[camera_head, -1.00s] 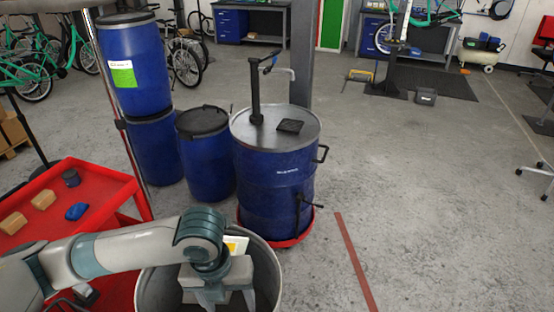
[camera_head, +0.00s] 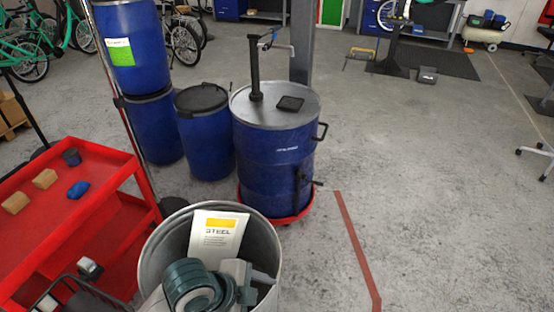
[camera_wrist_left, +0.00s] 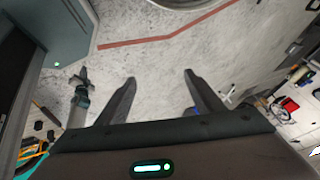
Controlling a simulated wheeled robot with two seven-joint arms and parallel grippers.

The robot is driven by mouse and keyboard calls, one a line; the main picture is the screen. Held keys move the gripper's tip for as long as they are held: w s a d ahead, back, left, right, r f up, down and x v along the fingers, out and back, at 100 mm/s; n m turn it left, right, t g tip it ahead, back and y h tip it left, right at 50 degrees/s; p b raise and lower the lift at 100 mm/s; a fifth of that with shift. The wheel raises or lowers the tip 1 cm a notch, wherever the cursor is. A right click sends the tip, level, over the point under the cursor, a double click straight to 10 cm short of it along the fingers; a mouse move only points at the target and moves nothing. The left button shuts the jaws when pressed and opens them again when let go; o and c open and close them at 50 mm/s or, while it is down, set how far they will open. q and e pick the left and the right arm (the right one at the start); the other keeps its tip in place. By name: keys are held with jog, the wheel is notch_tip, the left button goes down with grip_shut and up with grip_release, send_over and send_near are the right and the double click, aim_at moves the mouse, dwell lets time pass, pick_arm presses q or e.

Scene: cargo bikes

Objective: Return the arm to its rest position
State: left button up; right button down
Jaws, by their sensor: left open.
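My left arm's teal and grey wrist (camera_head: 200,288) shows at the bottom of the head view, in front of the near part of a grey metal bin (camera_head: 262,228). The fingers are not clear there. In the left wrist view my left gripper (camera_wrist_left: 159,78) is open, with bare floor between its fingers and nothing held. A white STEEL label (camera_head: 217,238) with a yellow band stands inside the bin. A grey and teal part with a dark end at the left of the wrist view looks like my right arm; its jaws are too small to read.
A red cart (camera_head: 100,205) with two tan blocks, a blue lump and a dark cup stands left of the bin. A blue drum with a pump (camera_head: 275,165) stands behind it on a red dolly (camera_head: 290,217). Floor to the right is clear, crossed by a red line (camera_head: 352,240).

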pick_arm(q)
jog(key=s+a+f+n+y, duration=0.3)
jog(key=s+a+f+n, duration=0.2)
jog(key=s+a+n, duration=0.35)
jog(key=s+a+f+n+y, duration=0.2)
jog(key=s+a+f+n, duration=0.35)
jog(key=a+n, duration=0.45)
notch_tip(320, 180, down, 30)
jog(key=a+b, duration=0.1)
jog(key=b, duration=0.2)
jog(key=s+a+f+g+b, duration=0.2)
jog(key=s+a+f, duration=0.1)
jog(key=s+f, duration=1.5)
notch_tip(320, 180, down, 4)
jog(key=shift+s+a+r+m+y, duration=0.15)
jog(key=shift+s+r+m+y, duration=0.05)
jog(key=shift+s+m+y, duration=0.2)
